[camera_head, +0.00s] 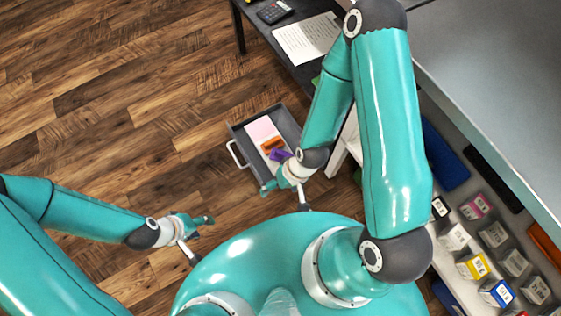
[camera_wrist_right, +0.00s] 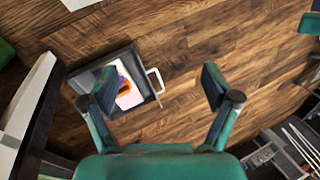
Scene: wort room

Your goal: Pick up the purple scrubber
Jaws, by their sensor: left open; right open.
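The purple scrubber (camera_head: 279,155) lies in an open dark grey drawer (camera_head: 240,131), beside an orange item (camera_head: 272,144) and on or next to a pale pink and white sheet. In the right wrist view the drawer (camera_wrist_right: 91,74) shows left of centre, with a small purple patch (camera_wrist_right: 121,71) near the orange one. My right gripper (camera_head: 286,192) is open and empty, near the lower right end of the drawer; its spread fingers also show in the right wrist view (camera_wrist_right: 158,90). My left gripper (camera_head: 202,239) is open and empty over the floor at lower left, away from the drawer.
The drawer has a white handle (camera_head: 235,154) on its left side. A dark table with a paper (camera_head: 306,38) and a calculator (camera_head: 274,11) stands above it. A shelf with several small boxes (camera_head: 473,266) is at right. Wooden floor (camera_head: 110,110) at left is clear.

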